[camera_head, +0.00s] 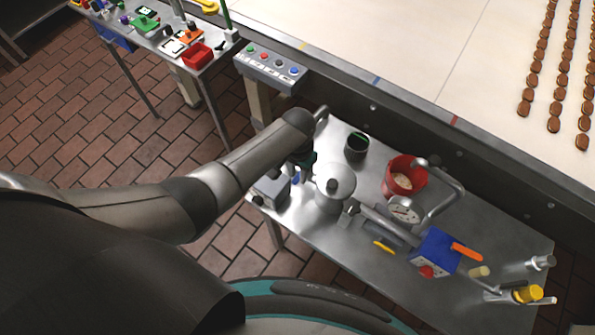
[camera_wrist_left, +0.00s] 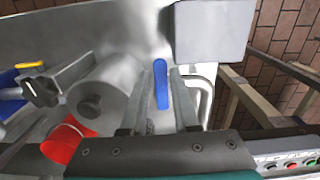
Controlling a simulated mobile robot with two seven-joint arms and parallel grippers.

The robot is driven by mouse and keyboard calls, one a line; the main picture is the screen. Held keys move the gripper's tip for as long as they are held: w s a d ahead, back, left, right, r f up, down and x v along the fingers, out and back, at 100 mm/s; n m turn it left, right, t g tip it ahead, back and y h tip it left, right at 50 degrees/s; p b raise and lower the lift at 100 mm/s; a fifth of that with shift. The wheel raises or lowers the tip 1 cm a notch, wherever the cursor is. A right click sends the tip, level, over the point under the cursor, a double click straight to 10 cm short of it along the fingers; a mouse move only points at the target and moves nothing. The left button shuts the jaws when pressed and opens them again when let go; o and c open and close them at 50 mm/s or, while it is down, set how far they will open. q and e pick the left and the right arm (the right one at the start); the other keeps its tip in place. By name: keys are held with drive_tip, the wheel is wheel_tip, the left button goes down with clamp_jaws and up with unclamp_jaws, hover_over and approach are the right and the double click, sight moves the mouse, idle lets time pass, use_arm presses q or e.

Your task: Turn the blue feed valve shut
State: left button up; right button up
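The blue valve handle (camera_wrist_left: 161,84) shows in the left wrist view as an upright narrow lever beside a bent metal pipe (camera_wrist_left: 203,95). My left gripper (camera_wrist_left: 160,95) is open, with one finger on each side of the handle in that picture. I cannot tell how far the fingertips are from it in depth. In the head view my left gripper (camera_head: 300,164) is over the left end of the steel table, between the grey box and the metal tank; the arm and gripper mostly hide the valve there. My right gripper is not in view.
A grey box (camera_wrist_left: 212,30) and a round metal tank (camera_wrist_left: 105,92) flank the handle closely. On the table (camera_head: 310,226) stand a dark cup (camera_head: 356,148), a red bucket (camera_head: 394,187), a dial gauge (camera_head: 404,210) and a blue box (camera_head: 434,252). A button panel (camera_head: 272,66) stands behind.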

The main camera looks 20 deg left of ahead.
sight(298, 178)
use_arm(q)
drive_tip(key=o, duration=0.3)
wheel_tip(298, 178, up, 15)
drive_tip(key=shift+r, duration=0.15)
idle(0.7)
idle(0.5)
